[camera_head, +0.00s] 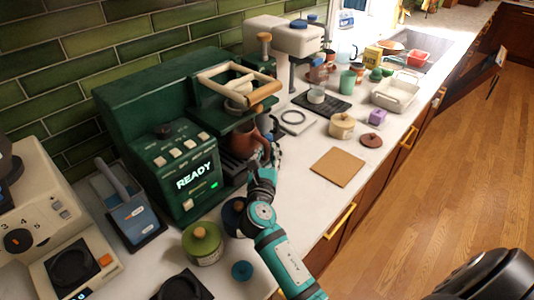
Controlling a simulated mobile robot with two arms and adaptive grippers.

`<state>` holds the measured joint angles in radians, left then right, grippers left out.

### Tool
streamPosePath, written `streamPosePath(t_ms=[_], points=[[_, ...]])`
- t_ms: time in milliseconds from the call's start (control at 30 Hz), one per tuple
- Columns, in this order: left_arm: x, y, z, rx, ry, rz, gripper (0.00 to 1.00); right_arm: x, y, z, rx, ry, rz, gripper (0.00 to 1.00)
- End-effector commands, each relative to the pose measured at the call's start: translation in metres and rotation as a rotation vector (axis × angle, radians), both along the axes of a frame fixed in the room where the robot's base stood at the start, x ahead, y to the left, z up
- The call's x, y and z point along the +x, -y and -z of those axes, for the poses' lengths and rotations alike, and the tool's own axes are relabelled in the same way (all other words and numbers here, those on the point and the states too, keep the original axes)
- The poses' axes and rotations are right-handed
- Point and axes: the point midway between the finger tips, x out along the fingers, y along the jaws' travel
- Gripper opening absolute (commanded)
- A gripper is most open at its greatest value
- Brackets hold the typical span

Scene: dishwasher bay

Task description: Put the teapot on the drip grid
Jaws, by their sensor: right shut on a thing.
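The reddish-brown teapot (241,144) is at the front of the green machine, under its overhanging head and over the drip grid area. My right gripper (269,153) is at the teapot's right side, shut on it, apparently at the handle; the fingers are small and partly hidden. The dark drip grid (231,168) shows below and left of the teapot. I cannot tell whether the teapot's base touches the grid. My left gripper is not in view.
The green machine (180,169) has a lit READY panel. A green lidded pot (202,243) and a dark round item stand beside my right arm. A brown board (337,167), a cream lidded pot (342,126) and a dark mat (328,107) lie to the right.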

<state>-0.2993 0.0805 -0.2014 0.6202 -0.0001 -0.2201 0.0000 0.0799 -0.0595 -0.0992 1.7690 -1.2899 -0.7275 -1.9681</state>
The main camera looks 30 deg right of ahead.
Motion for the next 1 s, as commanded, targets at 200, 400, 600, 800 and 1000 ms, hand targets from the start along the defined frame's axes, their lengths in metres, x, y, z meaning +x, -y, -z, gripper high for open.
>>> streamPosePath(t_ms=[200,400,600,800,1000], points=[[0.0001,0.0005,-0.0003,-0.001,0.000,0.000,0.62,0.0003,-0.0001,-0.0026,-0.001,0.005,-0.001,0.00],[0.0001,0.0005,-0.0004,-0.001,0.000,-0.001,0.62,0.0003,-0.0001,-0.0027,0.000,0.006,-0.001,0.00],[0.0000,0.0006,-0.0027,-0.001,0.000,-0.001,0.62,0.0001,-0.0001,-0.0032,-0.001,0.004,-0.002,0.00],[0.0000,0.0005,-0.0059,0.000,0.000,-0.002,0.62,-0.0003,-0.0001,-0.0033,0.000,0.005,-0.002,0.00],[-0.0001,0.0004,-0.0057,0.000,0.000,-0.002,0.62,-0.0004,-0.0001,-0.0025,0.000,0.005,-0.002,0.00]])
